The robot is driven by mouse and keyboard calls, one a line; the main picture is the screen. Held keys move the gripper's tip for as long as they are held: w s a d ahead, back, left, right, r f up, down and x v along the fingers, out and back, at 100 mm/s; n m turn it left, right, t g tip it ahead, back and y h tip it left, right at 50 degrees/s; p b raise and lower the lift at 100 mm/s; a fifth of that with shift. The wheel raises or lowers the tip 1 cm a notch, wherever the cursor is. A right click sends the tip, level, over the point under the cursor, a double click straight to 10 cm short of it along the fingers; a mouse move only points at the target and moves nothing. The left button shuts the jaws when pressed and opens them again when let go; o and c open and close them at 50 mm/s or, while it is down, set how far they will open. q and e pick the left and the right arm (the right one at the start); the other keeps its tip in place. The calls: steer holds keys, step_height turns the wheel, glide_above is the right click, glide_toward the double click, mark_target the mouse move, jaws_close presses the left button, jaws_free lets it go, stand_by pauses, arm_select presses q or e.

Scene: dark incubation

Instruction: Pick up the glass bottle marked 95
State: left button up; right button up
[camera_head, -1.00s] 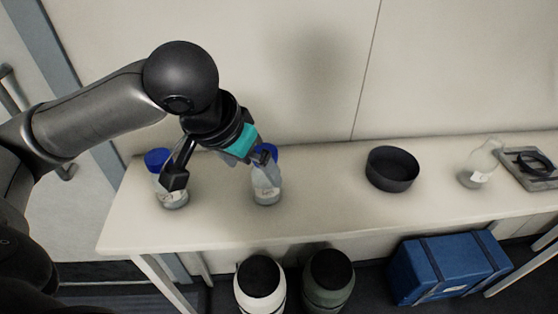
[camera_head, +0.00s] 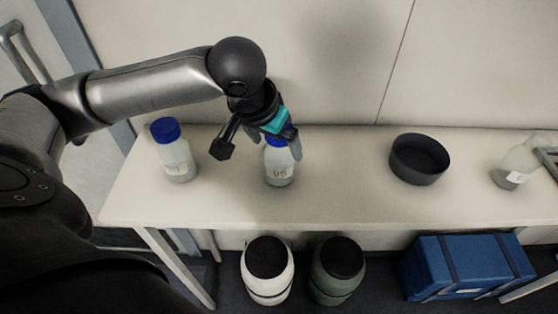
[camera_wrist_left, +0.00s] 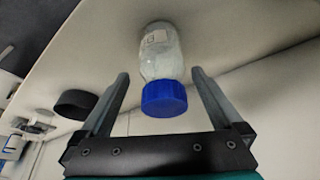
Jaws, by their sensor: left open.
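The glass bottle marked 95 (camera_head: 280,172) stands upright on the table, with a blue cap and a white label. My left gripper (camera_head: 258,148) is open, just above and around the level of its cap in the head view. In the left wrist view the bottle (camera_wrist_left: 160,55) lies ahead, with its blue cap (camera_wrist_left: 164,98) between the open fingers of my left gripper (camera_wrist_left: 160,80), not gripped. A second blue-capped bottle (camera_head: 174,152) stands at the table's left; its label is too small to read. My right gripper is not in view.
The pale table (camera_head: 335,200) is clear between the bottle and a black bowl (camera_head: 419,160). A clear flask (camera_head: 514,165) stands further right. White and green containers (camera_head: 267,270) and a blue case (camera_head: 468,264) are below the table.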

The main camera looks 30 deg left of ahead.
mark_target(279, 151)
arm_select(q)
steer(key=b+x, duration=0.1)
steer(key=x, duration=0.3)
steer(key=shift+w+a+f, duration=0.15)
steer(key=shift+f, duration=0.15)
steer(key=shift+r, duration=0.1)
jaws_close()
stand_by(0.5)
